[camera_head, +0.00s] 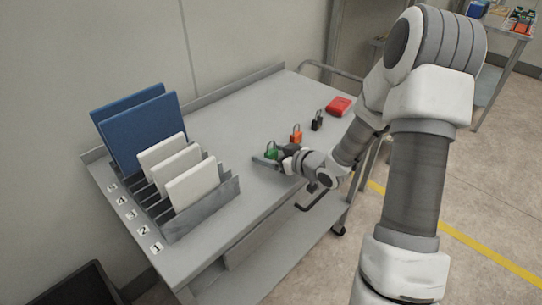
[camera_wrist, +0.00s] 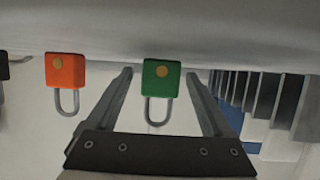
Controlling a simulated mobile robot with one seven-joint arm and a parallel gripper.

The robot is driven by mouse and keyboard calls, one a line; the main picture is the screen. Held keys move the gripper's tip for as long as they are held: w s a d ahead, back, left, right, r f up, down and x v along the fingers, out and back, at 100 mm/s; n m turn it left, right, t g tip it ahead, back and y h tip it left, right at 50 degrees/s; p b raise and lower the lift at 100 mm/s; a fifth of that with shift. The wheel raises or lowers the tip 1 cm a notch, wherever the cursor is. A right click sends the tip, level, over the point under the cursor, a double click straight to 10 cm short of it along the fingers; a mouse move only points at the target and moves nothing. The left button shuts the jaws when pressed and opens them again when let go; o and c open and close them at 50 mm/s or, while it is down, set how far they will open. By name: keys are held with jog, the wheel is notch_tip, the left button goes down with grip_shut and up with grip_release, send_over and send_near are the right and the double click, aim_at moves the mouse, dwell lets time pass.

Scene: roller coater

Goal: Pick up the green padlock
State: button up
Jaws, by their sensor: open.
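The green padlock (camera_head: 271,153) stands on the grey cart top, with its shackle upward in the head view. My gripper (camera_head: 268,160) is right at it, low over the cart top. In the wrist view the green padlock (camera_wrist: 161,79) lies between the two open fingers of my gripper (camera_wrist: 160,80), near their tips. A gap shows on each side of it, so the fingers do not appear to touch it.
An orange padlock (camera_head: 296,135) stands close beside the green one, and a black padlock (camera_head: 317,122) and a red box (camera_head: 339,106) are farther back. A grey rack (camera_head: 205,215) with blue and white panels stands on the left. The cart top (camera_head: 235,130) between is clear.

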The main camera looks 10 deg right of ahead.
jog(key=shift+c, duration=0.3)
grip_shut()
